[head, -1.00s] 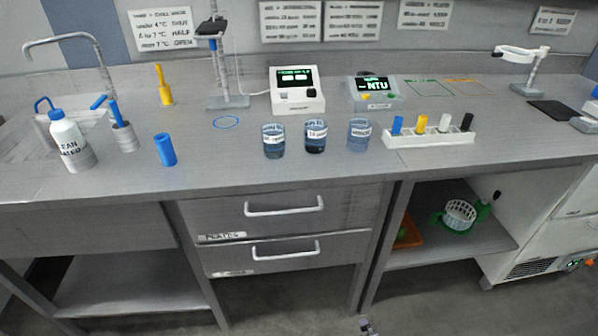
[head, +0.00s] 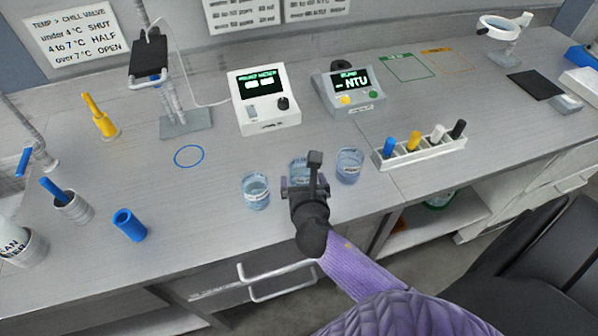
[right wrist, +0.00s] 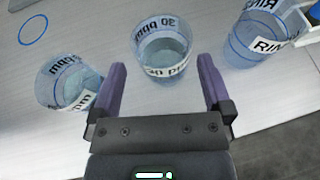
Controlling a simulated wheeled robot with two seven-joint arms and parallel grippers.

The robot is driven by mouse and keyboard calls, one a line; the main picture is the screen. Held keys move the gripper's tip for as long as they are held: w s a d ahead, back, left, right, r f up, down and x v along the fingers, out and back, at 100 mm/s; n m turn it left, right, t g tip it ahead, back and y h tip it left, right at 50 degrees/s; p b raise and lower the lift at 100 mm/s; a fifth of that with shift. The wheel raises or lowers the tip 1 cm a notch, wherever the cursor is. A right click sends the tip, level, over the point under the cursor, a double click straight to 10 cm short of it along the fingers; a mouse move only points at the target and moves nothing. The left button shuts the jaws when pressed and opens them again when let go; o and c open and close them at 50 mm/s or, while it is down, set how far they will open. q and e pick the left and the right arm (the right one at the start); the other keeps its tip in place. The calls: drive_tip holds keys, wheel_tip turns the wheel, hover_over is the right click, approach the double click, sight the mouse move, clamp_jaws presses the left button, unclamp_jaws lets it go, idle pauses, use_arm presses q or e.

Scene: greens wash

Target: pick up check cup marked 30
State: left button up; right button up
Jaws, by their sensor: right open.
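The check cup marked 30 (right wrist: 162,48) is a clear bluish cup with a "30 ppm" label. It is the middle of three cups in a row on the bench. In the head view the cup (head: 297,167) is partly hidden behind my right gripper (head: 302,186). In the right wrist view my right gripper (right wrist: 160,78) is open and empty, with its purple fingers pointing at the cup, one towards each side. The fingertips look just short of its near side; contact cannot be told. My left gripper is not in view.
A second ppm cup (right wrist: 70,82) stands close to the left and a cup labelled "RIN..." (right wrist: 258,38) to the right. Behind stand a white meter (head: 262,105) and an NTU meter (head: 347,92). A white rack (head: 420,152) with colored pieces lies to the right.

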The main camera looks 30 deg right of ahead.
sight(301, 168)
drive_tip(key=w+d+f+b, duration=0.2)
drive_tip(key=w+f, duration=0.1)
drive_tip(key=shift+w, duration=0.45)
drive_tip(key=shift+r, duration=0.1)
drive_tip(key=shift+c, duration=0.3)
drive_tip(key=c, duration=1.1)
drive_tip(key=shift+o, duration=0.2)
drive_tip(key=shift+r, duration=0.1)
